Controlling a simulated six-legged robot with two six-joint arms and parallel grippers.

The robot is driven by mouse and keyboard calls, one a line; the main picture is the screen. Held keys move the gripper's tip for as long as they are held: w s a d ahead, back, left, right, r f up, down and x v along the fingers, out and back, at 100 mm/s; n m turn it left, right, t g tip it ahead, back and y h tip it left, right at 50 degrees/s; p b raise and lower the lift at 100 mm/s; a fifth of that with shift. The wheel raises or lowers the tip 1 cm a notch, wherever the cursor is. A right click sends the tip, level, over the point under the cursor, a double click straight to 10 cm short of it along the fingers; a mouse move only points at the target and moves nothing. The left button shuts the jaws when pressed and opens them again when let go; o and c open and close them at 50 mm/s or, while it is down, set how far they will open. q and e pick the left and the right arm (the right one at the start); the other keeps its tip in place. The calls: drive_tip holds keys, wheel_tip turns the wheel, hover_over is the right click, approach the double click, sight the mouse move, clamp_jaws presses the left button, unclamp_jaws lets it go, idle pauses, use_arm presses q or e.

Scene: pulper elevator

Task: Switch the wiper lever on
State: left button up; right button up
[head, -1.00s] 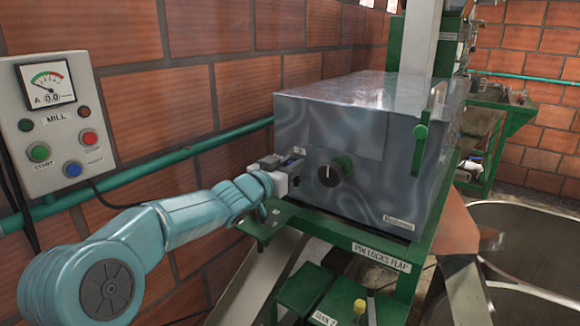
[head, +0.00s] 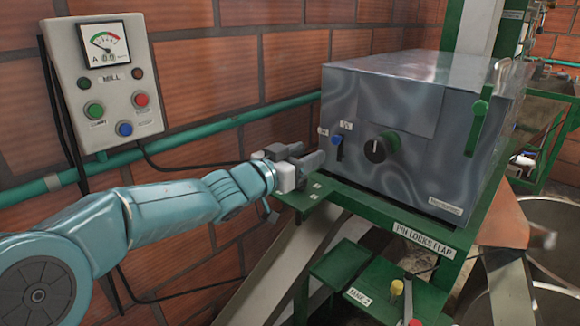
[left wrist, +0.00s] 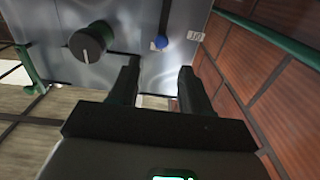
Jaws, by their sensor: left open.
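A small lever with a blue knob (head: 337,141) sits on the front face of the grey metal box (head: 440,185), left of a round black dial (head: 382,147). I take it for the wiper lever; its label is too small to read. My left gripper (head: 306,156) is open and empty, just left of the lever and apart from it. In the left wrist view the blue knob (left wrist: 161,42) shows beyond the gap between the open fingers (left wrist: 160,70). The dial (left wrist: 92,42) is to its left there. My right gripper is not in view.
A MILL control panel (head: 108,80) hangs on the brick wall at left, above a green pipe (head: 220,126). The box stands on a green frame (head: 435,240) labelled PIN LOCKS FLAP.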

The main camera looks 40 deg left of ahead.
use_arm(q)
drive_tip(key=s, duration=0.4)
drive_tip(key=shift+s+a, duration=0.15)
drive_tip(key=shift+s, duration=0.2)
idle(0.3)
